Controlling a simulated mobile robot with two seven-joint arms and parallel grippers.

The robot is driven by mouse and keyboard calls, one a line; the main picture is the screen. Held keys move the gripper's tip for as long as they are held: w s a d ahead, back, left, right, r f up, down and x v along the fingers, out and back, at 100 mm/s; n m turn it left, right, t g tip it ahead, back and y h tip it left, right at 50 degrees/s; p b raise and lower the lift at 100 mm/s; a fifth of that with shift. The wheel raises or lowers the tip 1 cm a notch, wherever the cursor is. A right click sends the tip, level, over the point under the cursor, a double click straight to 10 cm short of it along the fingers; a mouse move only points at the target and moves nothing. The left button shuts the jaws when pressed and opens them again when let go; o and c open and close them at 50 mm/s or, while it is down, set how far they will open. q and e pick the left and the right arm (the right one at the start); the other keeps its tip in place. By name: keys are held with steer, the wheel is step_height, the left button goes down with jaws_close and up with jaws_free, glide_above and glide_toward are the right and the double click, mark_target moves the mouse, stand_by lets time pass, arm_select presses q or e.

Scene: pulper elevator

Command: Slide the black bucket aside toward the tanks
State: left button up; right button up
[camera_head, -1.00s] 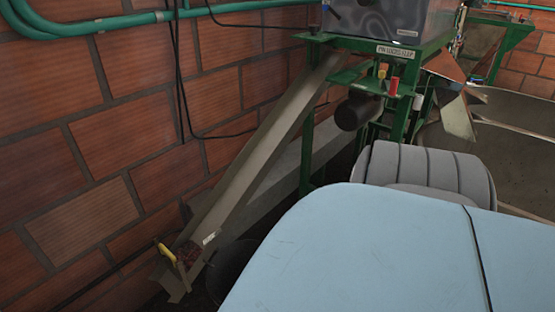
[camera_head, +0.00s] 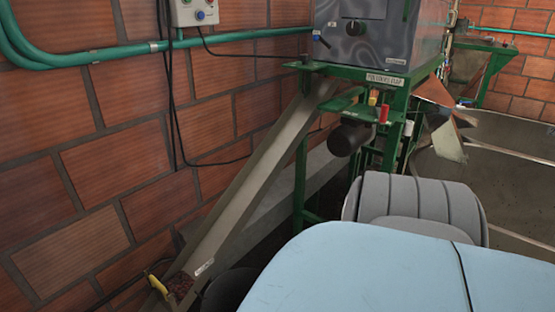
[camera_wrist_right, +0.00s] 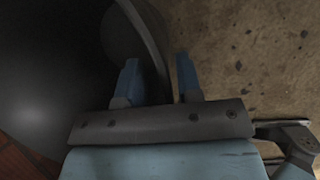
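The black bucket (camera_head: 228,290) shows only as a dark rounded shape at the bottom of the head view, beside the lower end of the sloping chute. My own blue arm coving hides much of it. In the right wrist view the bucket (camera_wrist_right: 50,70) fills the left side, and its curved rim runs down between my fingers. My right gripper (camera_wrist_right: 158,78) is open, with one finger on each side of the rim; I cannot tell whether they touch it. The tanks (camera_head: 500,180) stand at the right of the head view. My left gripper is not in view.
The sloping chute (camera_head: 240,190) runs along the brick wall (camera_head: 110,185) up to the green machine frame (camera_head: 300,170). A yellow-handled item (camera_head: 157,284) is at its foot. Bare speckled floor (camera_wrist_right: 250,60) lies right of the bucket in the wrist view.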

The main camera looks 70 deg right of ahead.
arm_select(q)
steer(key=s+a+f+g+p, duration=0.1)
steer(key=p, duration=0.1)
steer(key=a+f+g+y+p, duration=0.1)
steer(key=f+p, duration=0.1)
steer(key=p, duration=0.1)
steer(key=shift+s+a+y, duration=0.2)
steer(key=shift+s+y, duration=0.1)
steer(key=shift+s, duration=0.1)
arm_select(e)
steer(key=v, duration=1.3)
steer(key=shift+r, duration=0.3)
